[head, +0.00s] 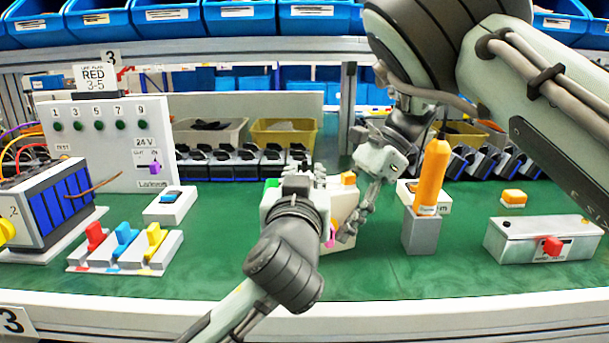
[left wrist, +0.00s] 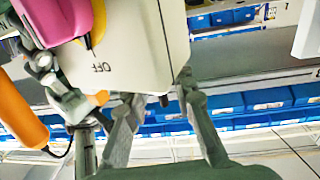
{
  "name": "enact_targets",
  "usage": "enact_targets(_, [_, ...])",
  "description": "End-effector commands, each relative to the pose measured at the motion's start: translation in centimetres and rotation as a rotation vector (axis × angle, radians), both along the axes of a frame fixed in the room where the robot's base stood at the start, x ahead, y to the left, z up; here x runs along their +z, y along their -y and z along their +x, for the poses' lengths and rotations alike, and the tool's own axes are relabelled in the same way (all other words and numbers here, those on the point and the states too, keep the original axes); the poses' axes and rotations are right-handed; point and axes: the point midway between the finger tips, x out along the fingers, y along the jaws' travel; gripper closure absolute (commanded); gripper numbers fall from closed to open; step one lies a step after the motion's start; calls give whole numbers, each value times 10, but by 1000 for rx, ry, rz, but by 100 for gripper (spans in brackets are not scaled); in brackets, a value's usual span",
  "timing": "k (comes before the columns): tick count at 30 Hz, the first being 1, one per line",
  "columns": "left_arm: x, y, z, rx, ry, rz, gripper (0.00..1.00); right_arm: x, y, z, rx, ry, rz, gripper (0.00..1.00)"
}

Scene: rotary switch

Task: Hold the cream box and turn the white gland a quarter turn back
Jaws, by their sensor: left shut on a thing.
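The cream box (head: 343,204) is mid-table in the head view, partly hidden behind my left gripper (head: 300,180). In the left wrist view the box (left wrist: 135,50) shows a face marked OFF, and the fingers of my left gripper (left wrist: 165,105) are shut on it. A pink part (left wrist: 85,15) with yellow beside it sits on that face. My right gripper (head: 352,212) is close against the right side of the box; its fingers are partly hidden and their opening is unclear. I cannot make out the white gland; it may be hidden by the grippers.
An orange handle (head: 432,175) stands in a grey block right of the box. A metal box with a red button (head: 553,246) is farther right. Red, blue and yellow switches (head: 125,240) lie left. Green mat is free in front.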

Motion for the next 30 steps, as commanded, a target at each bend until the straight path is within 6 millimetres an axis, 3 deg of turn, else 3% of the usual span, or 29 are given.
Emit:
enact_targets(18, [-1,1,0,491,-9,-2,100,-1,0,-1,2,-3,-1,70])
enact_targets(30, [-1,-1,0,678,-7,0,100,-1,0,-1,3,-4,0,70])
